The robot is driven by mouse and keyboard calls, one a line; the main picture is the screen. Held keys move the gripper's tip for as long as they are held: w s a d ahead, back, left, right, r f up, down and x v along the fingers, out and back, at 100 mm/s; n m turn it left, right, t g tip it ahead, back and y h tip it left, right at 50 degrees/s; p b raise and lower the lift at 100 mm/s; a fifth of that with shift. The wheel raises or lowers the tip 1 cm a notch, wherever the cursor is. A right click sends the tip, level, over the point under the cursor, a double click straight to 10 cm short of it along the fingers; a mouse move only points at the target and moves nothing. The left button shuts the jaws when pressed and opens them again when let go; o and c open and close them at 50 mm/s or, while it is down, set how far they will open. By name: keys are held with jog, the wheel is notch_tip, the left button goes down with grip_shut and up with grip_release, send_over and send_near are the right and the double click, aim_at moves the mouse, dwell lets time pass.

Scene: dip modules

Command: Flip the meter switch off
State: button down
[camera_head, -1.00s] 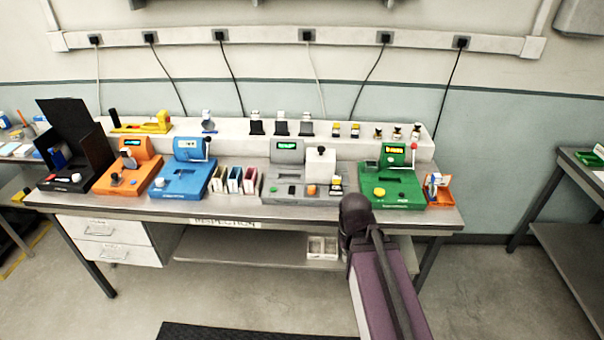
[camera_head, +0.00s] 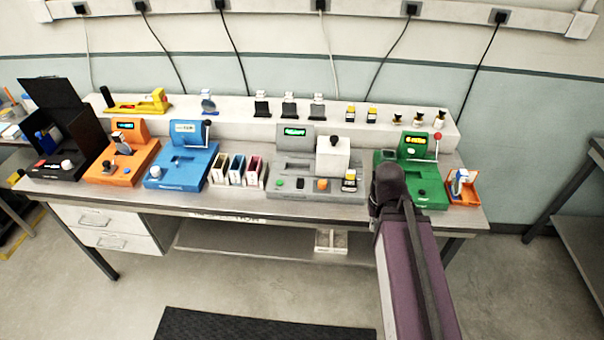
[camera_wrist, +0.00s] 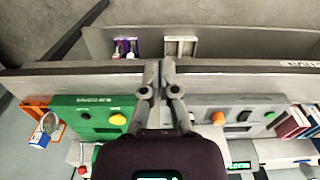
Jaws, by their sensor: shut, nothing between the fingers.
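No label marks which module is the meter. The grey module (camera_head: 274,186) has a lit green display (camera_head: 294,132), a white block and green, black and orange controls. The green module (camera_head: 433,190) has a lit yellow display (camera_head: 416,139) and a red-knobbed lever (camera_head: 438,136); my arm covers part of it. In the wrist view, the green module (camera_wrist: 75,106) is left and the grey module (camera_wrist: 255,101) right. My gripper (camera_wrist: 160,72) is shut and empty, seen over the bench edge between them. I cannot tell its height. The head view hides it behind my arm.
Blue (camera_head: 180,176), orange (camera_head: 112,172) and black (camera_head: 62,168) modules stand to the left on the bench. Coloured boxes (camera_head: 237,172) sit left of the grey module. An orange tray (camera_head: 464,194) is at the right end. A white ledge (camera_head: 235,108) runs behind.

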jog(key=shift+w+d, duration=0.1)
jog(key=shift+w, duration=0.05)
notch_tip(320, 180, up, 6)
jog(key=n+t+p, duration=0.1)
jog(key=n+p, duration=0.5)
jog(key=n, duration=1.1)
send_over(302, 180)
jog(key=s, duration=0.2)
jog(key=shift+f+n, duration=0.15)
jog(key=shift+n, duration=0.15)
jog(key=shift+f+b, duration=0.15)
jog(key=shift+b, duration=0.2)
jog(key=f+b, duration=0.4)
jog(key=w+f+b, duration=0.1)
jog(key=f+b, duration=0.8)
jog(key=shift+w+f+b, duration=0.3)
